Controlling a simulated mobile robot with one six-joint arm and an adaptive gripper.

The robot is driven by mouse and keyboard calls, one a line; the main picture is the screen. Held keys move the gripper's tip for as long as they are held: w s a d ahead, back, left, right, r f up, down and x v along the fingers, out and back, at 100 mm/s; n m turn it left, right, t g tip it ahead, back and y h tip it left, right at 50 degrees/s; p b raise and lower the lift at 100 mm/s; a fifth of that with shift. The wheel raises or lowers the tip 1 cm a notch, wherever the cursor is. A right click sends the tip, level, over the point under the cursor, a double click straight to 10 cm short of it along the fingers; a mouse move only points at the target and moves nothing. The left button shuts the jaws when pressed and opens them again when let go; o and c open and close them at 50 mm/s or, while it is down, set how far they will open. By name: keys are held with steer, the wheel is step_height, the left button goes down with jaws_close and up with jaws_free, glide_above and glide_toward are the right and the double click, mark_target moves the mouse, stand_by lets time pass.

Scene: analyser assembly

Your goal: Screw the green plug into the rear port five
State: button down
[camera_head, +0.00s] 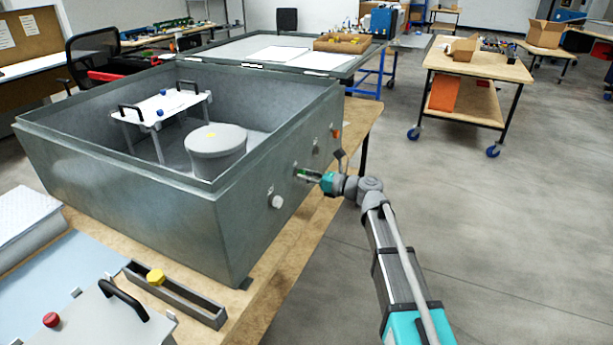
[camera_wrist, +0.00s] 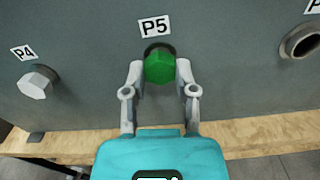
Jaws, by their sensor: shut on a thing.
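The green plug (camera_wrist: 159,67) shows in the wrist view, a hexagonal head right in front of the port under the P5 label (camera_wrist: 155,27). The dark rim of port five (camera_wrist: 158,47) shows just above the plug; how deep the plug sits in it is hidden. My gripper (camera_wrist: 160,80) is shut on the green plug, one finger on each side. In the head view my gripper (camera_head: 314,178) reaches the right side wall of the grey metal box (camera_head: 150,205), with a bit of green between its fingers.
A white plug (camera_wrist: 38,82) sits at P4 on the left. An open port (camera_wrist: 301,41) is at the right. A yellow plug (camera_head: 155,277) stands in a grey rack (camera_head: 205,309) on the wooden table (camera_head: 262,308). The floor right of my arm is clear.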

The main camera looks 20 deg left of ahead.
steer(key=shift+m, duration=0.4)
steer(key=shift+c, duration=1.3)
jaws_free()
steer(key=shift+d, duration=0.1)
steer(key=d, duration=0.6)
steer(key=shift+s+d, duration=0.25)
steer(key=shift+d, duration=0.15)
